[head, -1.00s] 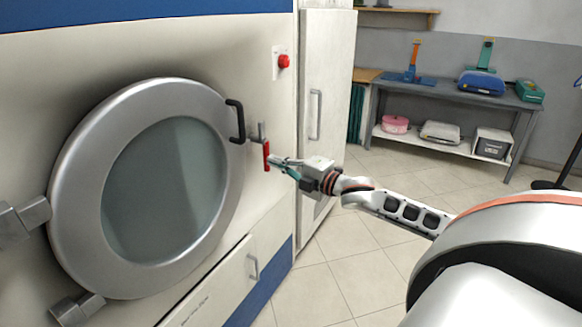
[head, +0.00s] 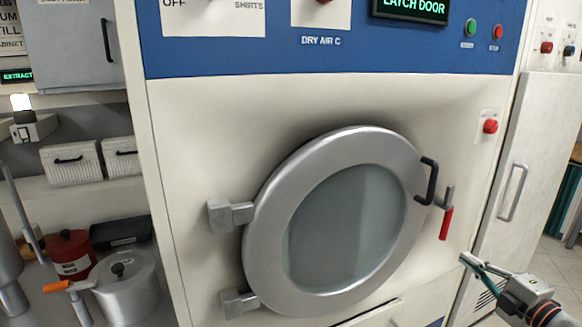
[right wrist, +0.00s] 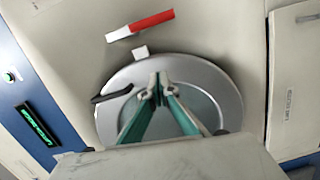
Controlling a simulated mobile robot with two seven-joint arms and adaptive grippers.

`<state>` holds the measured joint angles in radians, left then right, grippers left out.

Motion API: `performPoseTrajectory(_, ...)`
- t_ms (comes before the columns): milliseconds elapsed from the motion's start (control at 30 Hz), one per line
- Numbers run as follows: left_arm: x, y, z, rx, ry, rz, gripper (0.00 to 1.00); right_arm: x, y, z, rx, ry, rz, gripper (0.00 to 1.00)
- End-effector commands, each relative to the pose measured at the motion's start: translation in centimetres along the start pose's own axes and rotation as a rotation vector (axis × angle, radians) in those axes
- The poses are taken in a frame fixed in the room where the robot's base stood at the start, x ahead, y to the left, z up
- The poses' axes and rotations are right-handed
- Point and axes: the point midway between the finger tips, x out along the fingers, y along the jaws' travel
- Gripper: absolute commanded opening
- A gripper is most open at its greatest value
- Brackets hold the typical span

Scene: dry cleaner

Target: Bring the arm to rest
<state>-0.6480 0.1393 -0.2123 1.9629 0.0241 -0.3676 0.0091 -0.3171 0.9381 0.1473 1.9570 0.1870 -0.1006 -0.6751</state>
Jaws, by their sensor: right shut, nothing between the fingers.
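My right gripper (head: 468,262) is at the lower right of the head view, in front of the cream machine front. It is below and right of the red-handled latch (head: 446,222) and apart from it. In the right wrist view its fingers (right wrist: 158,88) are shut together with nothing between them. Behind them in that view are the round door (right wrist: 220,88) and the red latch handle (right wrist: 150,22). My left gripper is not in view.
The round steel door (head: 262,240) lies flush in the machine front, with a black handle (head: 430,182) at its right. A red button (head: 490,126) is above the latch. A tall cabinet (head: 515,180) stands at right. A pot (head: 125,285) and red can (head: 70,255) are at left.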

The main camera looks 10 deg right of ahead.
Motion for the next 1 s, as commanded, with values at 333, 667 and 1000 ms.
performPoseTrajectory(333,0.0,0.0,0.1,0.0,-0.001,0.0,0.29,-6.5,-21.2,-8.2,0.547,-0.124,-0.238,0.0)
performPoseTrajectory(667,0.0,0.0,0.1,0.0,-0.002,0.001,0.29,-14.2,-34.6,-22.6,1.073,-0.284,-0.425,0.0)
performPoseTrajectory(1000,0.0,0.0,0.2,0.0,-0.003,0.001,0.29,-16.9,-37.4,-29.1,1.276,-0.357,-0.484,0.0)
